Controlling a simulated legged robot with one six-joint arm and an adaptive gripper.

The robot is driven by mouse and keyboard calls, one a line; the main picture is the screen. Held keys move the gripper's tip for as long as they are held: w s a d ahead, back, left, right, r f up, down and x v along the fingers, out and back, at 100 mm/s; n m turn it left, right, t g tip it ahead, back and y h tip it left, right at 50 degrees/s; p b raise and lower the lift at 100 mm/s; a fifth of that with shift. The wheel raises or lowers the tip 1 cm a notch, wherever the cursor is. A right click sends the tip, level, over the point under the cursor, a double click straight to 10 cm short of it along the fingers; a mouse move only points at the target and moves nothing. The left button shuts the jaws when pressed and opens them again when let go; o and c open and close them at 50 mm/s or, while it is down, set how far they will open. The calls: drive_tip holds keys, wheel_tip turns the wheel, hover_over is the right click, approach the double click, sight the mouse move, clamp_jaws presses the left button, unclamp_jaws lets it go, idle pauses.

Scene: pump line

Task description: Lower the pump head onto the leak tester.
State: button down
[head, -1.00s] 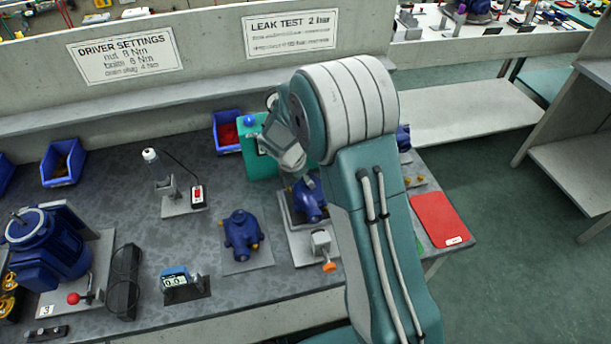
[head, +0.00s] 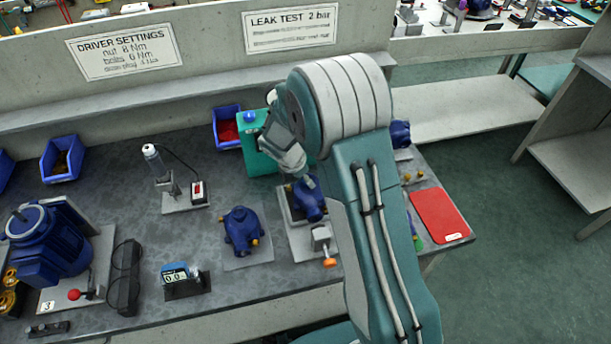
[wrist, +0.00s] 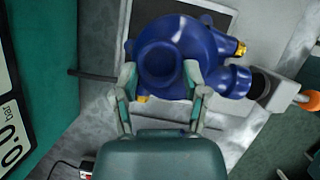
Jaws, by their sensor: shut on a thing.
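A blue pump head (head: 309,200) is at the leak tester, partly hidden by my arm in the head view. In the wrist view the pump head (wrist: 173,60) sits between the two fingers of my gripper (wrist: 160,84), which is shut on it. The leak tester's grey base plate (head: 300,242) has a clamp with an orange knob (head: 329,262); the orange knob also shows in the wrist view (wrist: 307,99). The tester's teal box (head: 257,160) stands behind. The pump head is over the dark pad (wrist: 222,16); whether it touches the pad, I cannot tell.
Another blue pump part (head: 242,232) stands on a grey plate left of the tester. A small display (head: 180,280), a driver on a stand (head: 160,170), a motor (head: 45,250) and blue bins (head: 62,158) share the bench. A red folder (head: 439,215) lies at right.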

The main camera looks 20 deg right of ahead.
unclamp_jaws()
drive_tip(key=shift+f, duration=0.1)
idle(0.8)
drive_tip(key=shift+r, duration=4.5)
